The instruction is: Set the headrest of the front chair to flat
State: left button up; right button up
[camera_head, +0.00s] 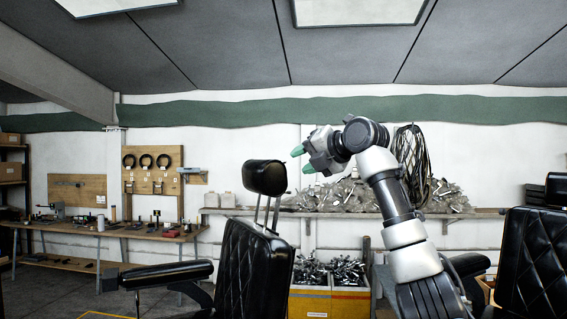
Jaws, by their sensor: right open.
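The front chair (252,268) is black quilted leather with an armrest (166,275) reaching left. Its headrest (265,177) is a black pad raised above the backrest on two metal posts, standing upright and slightly tilted. My right gripper (302,161) is open and empty, with green fingertips pointing left, to the right of the headrest and a little above it. It appears apart from the headrest; the depth between them is hard to judge. My left gripper is not in view.
Another black chair (530,262) stands at the right edge. Behind are a workbench (105,232) with tools, a wall shelf (340,212) heaped with grey parts, and a yellow-orange bin (330,303) of metal pieces. The air above the headrest is clear.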

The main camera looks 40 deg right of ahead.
aim_at(268, 178)
jog(key=i+l, duration=0.3)
jog(key=l, duration=0.15)
jog(key=i+l, duration=0.25)
jog(key=l, duration=0.15)
jog(key=i+l, duration=0.3)
jog(key=l, duration=0.15)
jog(key=i+l, duration=0.25)
jog(key=l, duration=0.15)
